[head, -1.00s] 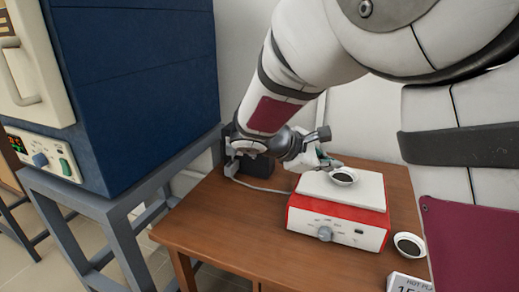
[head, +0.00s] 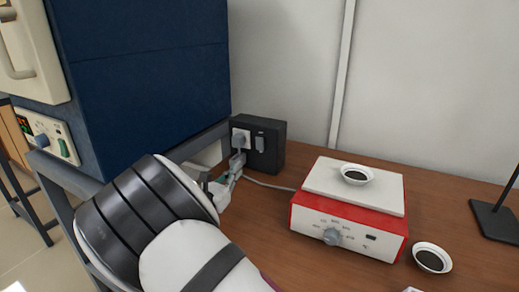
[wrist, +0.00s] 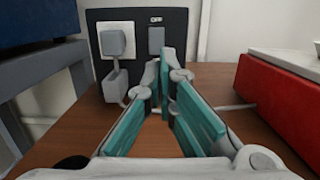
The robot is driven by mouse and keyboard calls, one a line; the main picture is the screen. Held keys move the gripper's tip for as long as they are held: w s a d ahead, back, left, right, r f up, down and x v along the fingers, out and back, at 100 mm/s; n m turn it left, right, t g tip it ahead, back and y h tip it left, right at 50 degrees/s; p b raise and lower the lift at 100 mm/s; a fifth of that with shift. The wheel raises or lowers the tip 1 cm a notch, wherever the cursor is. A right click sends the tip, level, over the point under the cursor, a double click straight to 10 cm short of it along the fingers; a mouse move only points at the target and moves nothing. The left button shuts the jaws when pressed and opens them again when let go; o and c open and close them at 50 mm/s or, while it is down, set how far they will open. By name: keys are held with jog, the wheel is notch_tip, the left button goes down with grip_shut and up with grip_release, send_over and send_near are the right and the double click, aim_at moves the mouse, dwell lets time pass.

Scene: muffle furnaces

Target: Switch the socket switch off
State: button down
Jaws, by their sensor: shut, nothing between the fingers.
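The black socket box (head: 279,133) stands at the back left of the wooden table, against the wall. Its grey rocker switch (wrist: 156,38) sits right of a grey plug (wrist: 114,42), with the word OFF above the switch. The switch also shows in the head view (head: 261,138). My gripper (wrist: 163,62) is shut and empty, its teal-padded fingers pointing at the box. In the wrist view the fingertips appear just below the switch; I cannot tell if they touch the box. In the head view my gripper (head: 236,164) is small, in front of the box's left part.
A red and white hot plate (head: 350,225) stands to the right with a small dish (head: 356,174) on top. Another dish (head: 432,258) lies on the table. A blue furnace (head: 145,80) on a grey frame is at the left. A cable runs from the plug area.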

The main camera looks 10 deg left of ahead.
aim_at(261, 141)
dwell(0.3)
jog(key=b+x, duration=0.2)
jog(key=x, duration=1.2)
